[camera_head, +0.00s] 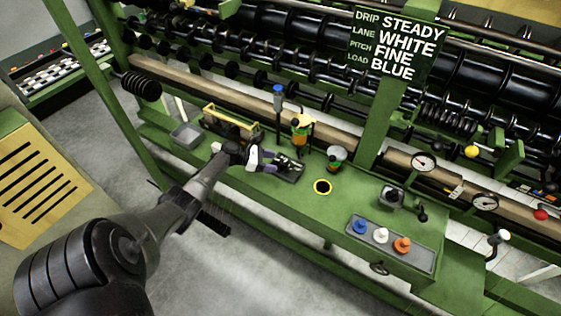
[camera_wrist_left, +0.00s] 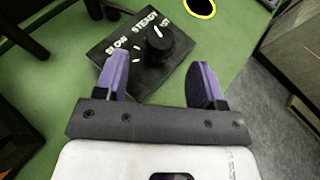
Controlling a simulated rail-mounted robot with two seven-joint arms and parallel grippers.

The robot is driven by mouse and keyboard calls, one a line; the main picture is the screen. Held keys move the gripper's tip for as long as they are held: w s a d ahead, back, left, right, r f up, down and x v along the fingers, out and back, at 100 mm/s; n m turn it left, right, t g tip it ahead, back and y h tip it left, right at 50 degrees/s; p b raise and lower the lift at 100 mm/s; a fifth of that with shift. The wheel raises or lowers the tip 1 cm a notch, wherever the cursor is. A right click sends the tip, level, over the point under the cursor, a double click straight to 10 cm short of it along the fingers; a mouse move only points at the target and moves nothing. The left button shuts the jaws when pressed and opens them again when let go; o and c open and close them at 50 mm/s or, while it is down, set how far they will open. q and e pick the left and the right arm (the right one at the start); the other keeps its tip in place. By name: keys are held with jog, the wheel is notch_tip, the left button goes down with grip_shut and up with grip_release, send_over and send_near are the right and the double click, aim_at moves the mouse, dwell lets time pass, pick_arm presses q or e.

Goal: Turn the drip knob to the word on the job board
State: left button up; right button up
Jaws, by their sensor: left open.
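The job board (camera_head: 393,47) hangs at the upper right in the head view; its DRIP line reads STEADY. The drip knob (camera_wrist_left: 168,44) is black and sits on a dark plate (camera_wrist_left: 120,62) marked SLOW, STEADY and a third word partly hidden, ending in ST. A white mark shows on the knob's upper side, but I cannot tell surely which word it points at. The plate also shows in the head view (camera_head: 291,174). My left gripper (camera_wrist_left: 162,60) is open, its purple fingers on the near side of the knob, with nothing between them. My right gripper is out of view.
A yellow-ringed hole (camera_head: 322,187) is right of the plate. An orange-yellow figure-like fitting (camera_head: 301,128) and a blue-topped post (camera_head: 278,100) stand behind it. A tray (camera_head: 413,256) holds blue, white and orange pieces. The green bench front is mostly clear.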

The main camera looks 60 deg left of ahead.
pick_arm(q)
jog(key=p+v, duration=0.1)
jog(key=v, duration=0.7)
dwell(0.6)
